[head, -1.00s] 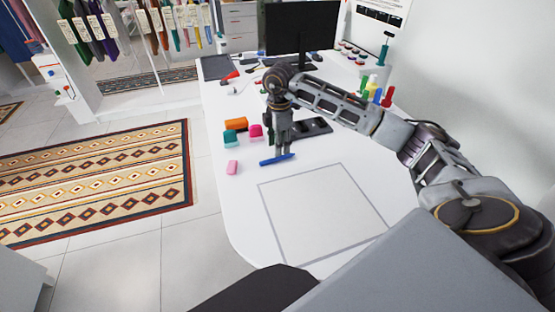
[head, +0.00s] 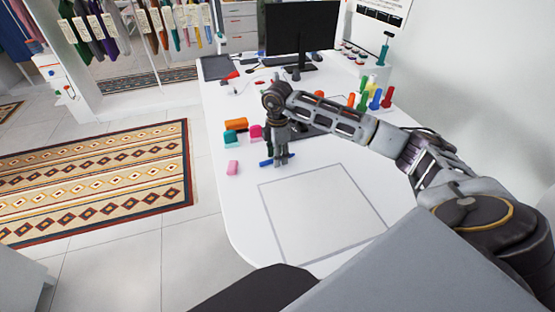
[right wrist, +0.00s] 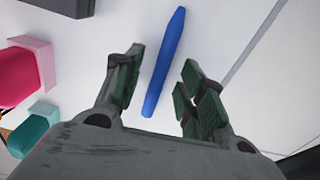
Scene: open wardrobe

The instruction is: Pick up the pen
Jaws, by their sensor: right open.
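The blue pen (head: 265,163) lies on the white desk (head: 240,215), partly hidden behind my right gripper (head: 280,162) in the head view. In the right wrist view the whole blue pen (right wrist: 165,62) shows, running from top to bottom, slightly slanted. My right gripper (right wrist: 160,82) is open there, with one green-padded finger on each side of the pen. The pen's lower part lies between the fingers, with a gap visible on both sides. The fingers are close above the desk; I cannot tell whether they touch it. My left gripper is not in view.
A square outline (head: 320,210) marks bare desk in front. Several coloured bottles (head: 375,100) and a monitor (head: 300,28) stand farther back.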

